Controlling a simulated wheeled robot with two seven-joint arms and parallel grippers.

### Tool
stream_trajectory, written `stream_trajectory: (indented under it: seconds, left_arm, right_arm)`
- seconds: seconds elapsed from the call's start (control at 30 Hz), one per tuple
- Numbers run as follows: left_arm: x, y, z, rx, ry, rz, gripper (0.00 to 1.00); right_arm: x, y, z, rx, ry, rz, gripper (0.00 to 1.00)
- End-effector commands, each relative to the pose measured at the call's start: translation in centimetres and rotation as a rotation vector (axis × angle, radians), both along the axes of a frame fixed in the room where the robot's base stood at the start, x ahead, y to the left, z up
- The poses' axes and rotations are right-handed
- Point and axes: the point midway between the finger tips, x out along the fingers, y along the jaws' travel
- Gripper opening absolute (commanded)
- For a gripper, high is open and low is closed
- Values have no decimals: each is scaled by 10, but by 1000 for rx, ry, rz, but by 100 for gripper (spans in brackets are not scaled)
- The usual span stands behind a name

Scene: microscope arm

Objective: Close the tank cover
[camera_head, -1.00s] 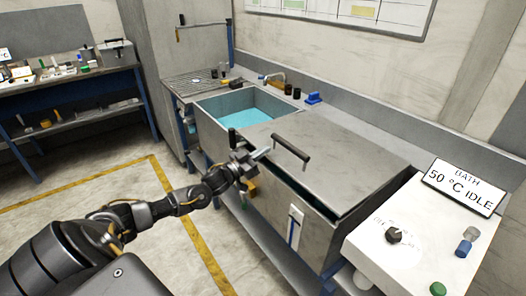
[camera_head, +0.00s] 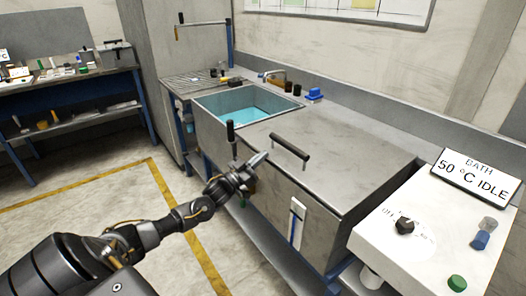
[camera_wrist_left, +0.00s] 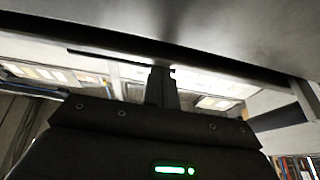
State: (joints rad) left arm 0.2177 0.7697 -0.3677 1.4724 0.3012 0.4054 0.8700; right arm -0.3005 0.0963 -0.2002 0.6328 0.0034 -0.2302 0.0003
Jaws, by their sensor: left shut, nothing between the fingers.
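The tank cover (camera_head: 335,160) is a flat grey metal lid with a black bar handle (camera_head: 290,146). It lies over the right part of the metal tank unit, and no dark gap shows along its front edge. The tank's front wall (camera_head: 270,200) carries a white strip. My left gripper (camera_head: 257,161) is shut and empty, at the cover's front left edge. In the left wrist view its fingers (camera_wrist_left: 161,88) point up towards a broad grey surface; I cannot tell whether they touch it. My right gripper is not in view.
An open basin (camera_head: 245,103) with blue liquid adjoins the cover on the left. An upright black handle (camera_head: 230,131) stands by its front edge. A white control panel (camera_head: 420,240) with knobs and a bath sign (camera_head: 470,180) stand at right. The floor at left is clear.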

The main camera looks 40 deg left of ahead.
Motion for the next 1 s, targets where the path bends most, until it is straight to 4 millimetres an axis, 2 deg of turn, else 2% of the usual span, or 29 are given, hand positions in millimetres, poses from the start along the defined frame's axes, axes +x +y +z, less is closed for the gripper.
stream_trajectory:
  seconds: [0.03,0.17,0.47,0.57,0.77,0.8,1.0]
  left_arm:
    - [-1,-2,-11,-1,19,-3,0]
    - [-1,-3,-13,0,24,-6,0]
    - [-1,-4,-11,0,31,-7,0]
    - [-1,-6,2,-1,28,-10,0]
    - [1,-11,49,0,6,-16,0]
    - [-12,-6,26,2,13,-16,0]
    - [-53,7,15,2,6,-14,0]
  right_arm:
    - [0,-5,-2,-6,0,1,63]
    - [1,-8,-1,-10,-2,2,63]
    - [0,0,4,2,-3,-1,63]
    - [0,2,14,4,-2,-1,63]
    - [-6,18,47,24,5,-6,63]
    - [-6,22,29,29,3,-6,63]
    - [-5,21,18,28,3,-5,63]
